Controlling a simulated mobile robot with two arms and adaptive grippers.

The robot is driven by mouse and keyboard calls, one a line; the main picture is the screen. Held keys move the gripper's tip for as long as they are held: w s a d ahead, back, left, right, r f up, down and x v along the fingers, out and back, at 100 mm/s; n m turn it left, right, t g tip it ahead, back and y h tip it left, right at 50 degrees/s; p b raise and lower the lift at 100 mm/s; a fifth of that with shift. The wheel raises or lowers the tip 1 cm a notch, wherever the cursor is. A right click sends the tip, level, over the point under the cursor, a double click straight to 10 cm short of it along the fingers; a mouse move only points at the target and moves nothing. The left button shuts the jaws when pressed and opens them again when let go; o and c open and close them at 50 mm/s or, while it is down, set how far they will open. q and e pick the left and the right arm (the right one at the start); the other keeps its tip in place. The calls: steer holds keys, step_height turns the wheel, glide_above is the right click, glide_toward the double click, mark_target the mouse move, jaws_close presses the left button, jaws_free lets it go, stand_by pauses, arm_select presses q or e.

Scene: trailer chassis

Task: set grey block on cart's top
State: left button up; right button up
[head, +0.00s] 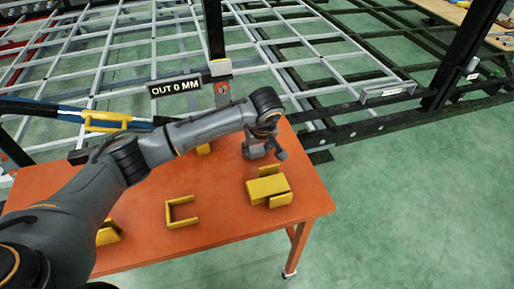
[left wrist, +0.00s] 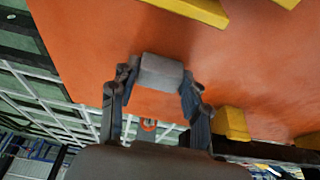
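The cart is an orange-topped table on a caster; its top (head: 225,215) fills the lower middle of the head view. My left gripper (head: 264,150) is over the far right part of the cart's top. In the left wrist view the grey block (left wrist: 162,71) sits between the fingertips of the left gripper (left wrist: 160,77), with both fingers against its sides. The orange top shows behind it. I cannot tell whether the block touches the top. In the head view the block is hard to tell from the gripper. My right gripper is not in view.
A yellow block piece (head: 268,190) stands on the top just in front of the gripper. A yellow U-shaped piece (head: 181,212) lies left of it, and another yellow piece (head: 107,234) is partly behind my arm. The grey trailer frame (head: 318,88) and an "OUT 0 MM" sign (head: 176,87) are behind.

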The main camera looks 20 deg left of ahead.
arm_select(q)
steer(key=o, duration=0.4)
steer(key=shift+c, duration=0.2)
steer(key=shift+r, duration=0.25)
steer(key=b+v, duration=0.1)
steer(key=v, duration=1)
steer(key=shift+s+r, duration=0.2)
steer(key=shift+r, duration=0.15)
steer(key=shift+s+f, duration=0.1)
steer(key=shift+f, duration=0.05)
